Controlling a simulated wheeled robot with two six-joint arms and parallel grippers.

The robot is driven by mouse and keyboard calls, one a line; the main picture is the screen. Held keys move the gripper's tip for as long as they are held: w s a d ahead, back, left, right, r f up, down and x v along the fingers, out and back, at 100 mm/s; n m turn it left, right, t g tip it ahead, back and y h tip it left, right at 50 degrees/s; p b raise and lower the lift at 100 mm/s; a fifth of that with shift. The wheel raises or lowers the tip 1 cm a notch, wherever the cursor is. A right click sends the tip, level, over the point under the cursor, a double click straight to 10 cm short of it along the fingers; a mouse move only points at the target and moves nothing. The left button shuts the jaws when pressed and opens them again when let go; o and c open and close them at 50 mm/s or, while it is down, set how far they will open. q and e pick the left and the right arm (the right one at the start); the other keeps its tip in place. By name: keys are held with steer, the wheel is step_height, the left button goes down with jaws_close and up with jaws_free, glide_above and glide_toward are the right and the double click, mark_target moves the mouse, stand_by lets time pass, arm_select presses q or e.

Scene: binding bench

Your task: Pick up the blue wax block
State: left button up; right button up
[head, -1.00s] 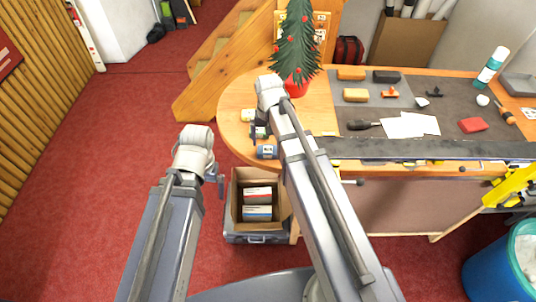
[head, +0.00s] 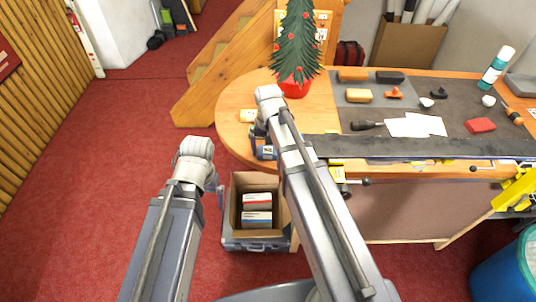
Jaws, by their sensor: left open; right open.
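The blue wax block (head: 266,153) appears as a small blue piece with a pale mark on the rounded left end of the wooden bench, close to its front edge. My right gripper (head: 262,146) is open right at the block and partly hides it. Whether its fingers touch the block or stand on both sides of it cannot be told. My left gripper (head: 219,188) is open, mostly hidden behind its own wrist, left of the cardboard box and away from the block.
A potted tree (head: 295,85) stands on the bench. Tools and blocks lie on the grey mat (head: 450,105). A dark metal bar (head: 420,148) runs along the front edge. An open cardboard box (head: 237,200) sits below.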

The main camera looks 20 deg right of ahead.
mark_target(268, 150)
steer(key=c, duration=1)
steer(key=shift+r, duration=0.15)
steer(key=shift+c, duration=0.2)
step_height(268, 150, up, 10)
steer(key=p, duration=1)
steer(key=o, duration=0.8)
steer(key=c, duration=0.6)
